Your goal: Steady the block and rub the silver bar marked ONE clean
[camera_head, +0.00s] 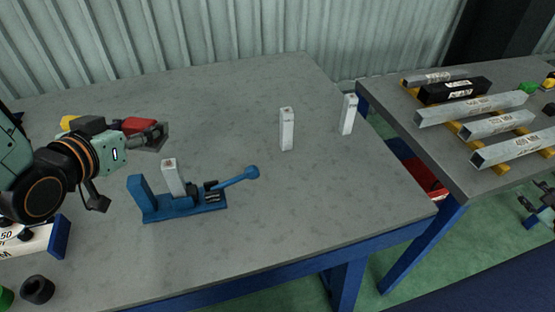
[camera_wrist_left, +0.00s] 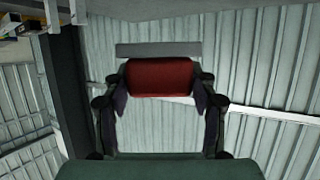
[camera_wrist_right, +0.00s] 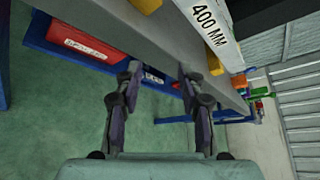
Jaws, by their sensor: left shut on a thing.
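My left gripper (camera_head: 150,134) is shut on a red-handled tool (camera_head: 138,125) with a grey plate, held above the table at left. In the left wrist view the red handle (camera_wrist_left: 158,78) sits between the fingers, with the grey plate (camera_wrist_left: 158,49) beyond it. A silver block (camera_head: 173,178) stands upright in a blue clamp (camera_head: 185,207) with a lever, below and right of this gripper. Two more upright silver blocks (camera_head: 286,130) (camera_head: 348,115) stand farther right. I cannot read which is marked ONE. My right gripper (camera_wrist_right: 160,75) is open and empty.
A second table (camera_head: 450,165) at right holds silver bars (camera_head: 470,107) and a black bar (camera_head: 455,90) on yellow supports. A bar marked 400 MM (camera_wrist_right: 208,28) and a red bin (camera_wrist_right: 82,42) show near my right gripper. The grey table (camera_head: 250,225) is clear around the clamp's right side.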

